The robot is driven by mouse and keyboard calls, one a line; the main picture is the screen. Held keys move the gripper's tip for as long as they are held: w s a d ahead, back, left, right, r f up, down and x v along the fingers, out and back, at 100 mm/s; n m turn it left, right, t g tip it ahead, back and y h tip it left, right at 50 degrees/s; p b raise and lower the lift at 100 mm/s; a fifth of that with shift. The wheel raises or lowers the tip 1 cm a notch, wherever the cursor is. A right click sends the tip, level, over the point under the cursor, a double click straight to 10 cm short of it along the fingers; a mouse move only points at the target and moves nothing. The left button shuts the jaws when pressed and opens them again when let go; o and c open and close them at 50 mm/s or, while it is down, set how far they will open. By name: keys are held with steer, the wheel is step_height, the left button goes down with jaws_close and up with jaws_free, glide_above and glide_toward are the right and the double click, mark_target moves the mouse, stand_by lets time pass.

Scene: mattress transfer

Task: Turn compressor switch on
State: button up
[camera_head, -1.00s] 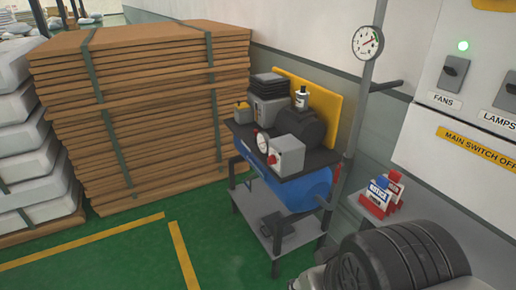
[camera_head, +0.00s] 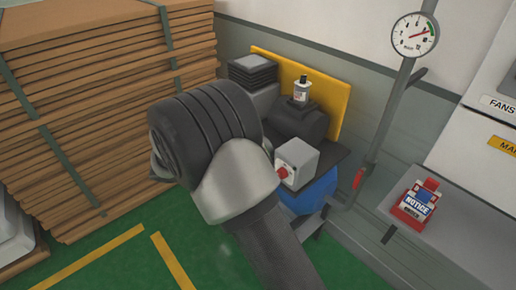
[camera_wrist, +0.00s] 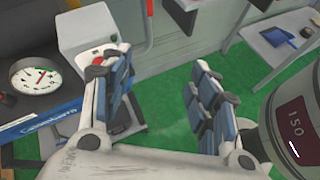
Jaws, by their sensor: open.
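The compressor has a blue tank (camera_head: 312,192), largely hidden behind my arm in the head view. Its light grey switch box (camera_head: 297,158) carries a red knob (camera_head: 282,173) on the front. In the wrist view the switch box (camera_wrist: 88,35) is at the upper left, and the red knob (camera_wrist: 96,57) is partly covered by a finger. My gripper (camera_wrist: 160,88) is open and empty, its left finger overlapping the lower part of the box in the picture. Whether it touches the knob cannot be told. In the head view my arm hides the gripper.
A round gauge (camera_wrist: 35,76) sits left of the switch box. A vertical pipe with a dial (camera_head: 415,34) and a red handle (camera_head: 358,178) stands to the right. Stacked brown boards (camera_head: 100,110) fill the left.

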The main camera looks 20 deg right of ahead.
steer(key=w+a+f+n+t+h+p, duration=0.2)
steer(key=w+a+f+n+t+h, duration=0.15)
steer(key=w+f+n, duration=0.35)
steer(key=n+t+h, duration=0.2)
steer(key=n+t, duration=0.1)
glide_toward(281, 174)
steer(key=b+x, duration=0.1)
steer(key=x, duration=0.7)
steer(key=shift+w+d+f, duration=0.2)
steer(key=shift+w+f, duration=0.05)
steer(key=shift+w, duration=0.2)
steer(key=shift+c, duration=0.2)
steer(key=c, duration=1)
steer(key=shift+m, duration=0.3)
